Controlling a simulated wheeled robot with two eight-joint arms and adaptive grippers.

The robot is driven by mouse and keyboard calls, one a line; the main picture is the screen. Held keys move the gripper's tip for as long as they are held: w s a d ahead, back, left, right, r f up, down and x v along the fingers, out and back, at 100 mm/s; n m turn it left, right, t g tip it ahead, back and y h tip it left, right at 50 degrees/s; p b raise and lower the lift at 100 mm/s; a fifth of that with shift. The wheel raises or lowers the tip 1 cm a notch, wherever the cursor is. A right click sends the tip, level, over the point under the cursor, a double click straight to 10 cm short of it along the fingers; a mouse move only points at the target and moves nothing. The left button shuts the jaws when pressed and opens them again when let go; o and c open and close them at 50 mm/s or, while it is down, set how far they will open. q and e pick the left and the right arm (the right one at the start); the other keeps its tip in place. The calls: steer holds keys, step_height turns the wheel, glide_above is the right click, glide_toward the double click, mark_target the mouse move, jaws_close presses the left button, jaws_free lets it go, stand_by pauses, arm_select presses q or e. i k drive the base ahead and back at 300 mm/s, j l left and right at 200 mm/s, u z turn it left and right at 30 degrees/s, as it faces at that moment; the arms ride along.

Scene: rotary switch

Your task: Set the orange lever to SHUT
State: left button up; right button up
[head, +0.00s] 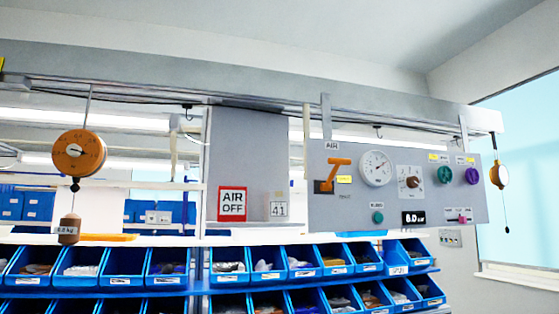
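The orange lever (337,172) is on the grey control panel (398,218) at the right, under a small AIR label (331,146). It rises from a dark orange-edged base, with its handle end up and bent over to the right. That writing is too small to read, so I cannot tell which mark the lever points to. Neither of my grippers shows in the head view.
A red-framed AIR OFF sign (232,204) is left of the panel. Blue bins (125,262) line shelves below. An orange dial (79,153) hangs left.

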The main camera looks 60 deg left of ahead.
mark_target(337, 162)
steer(key=u, duration=1.5)
